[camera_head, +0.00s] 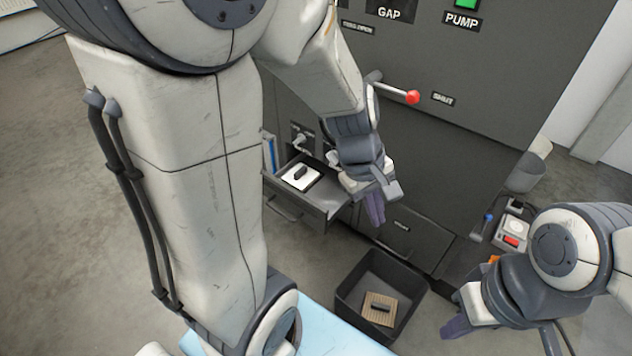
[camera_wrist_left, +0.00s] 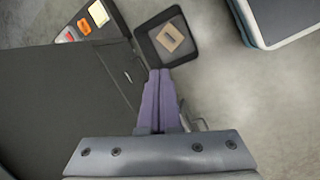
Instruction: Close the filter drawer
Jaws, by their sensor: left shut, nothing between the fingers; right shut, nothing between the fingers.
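The filter drawer (camera_head: 335,193) stands pulled out of the dark machine cabinet in the head view. A white filter with a black grip (camera_head: 301,177) lies in it. My left gripper (camera_head: 374,208) is shut and empty, with its purple fingers pointing down beside the drawer's right front corner; I cannot tell whether they touch it. In the left wrist view the shut fingers (camera_wrist_left: 161,98) show with a thin metal handle just right of them. My right gripper (camera_head: 456,326) is shut and empty at the lower right, away from the drawer. My left arm hides part of the drawer's surroundings.
A dark open bin (camera_head: 346,297) with a brown filter (camera_head: 379,309) stands on the floor in front of the cabinet. A red-knobbed lever (camera_head: 412,97) sticks out above, beside a "SHUT" label. A light blue surface (camera_head: 318,322) lies at the bottom. Small items sit on a right-hand ledge.

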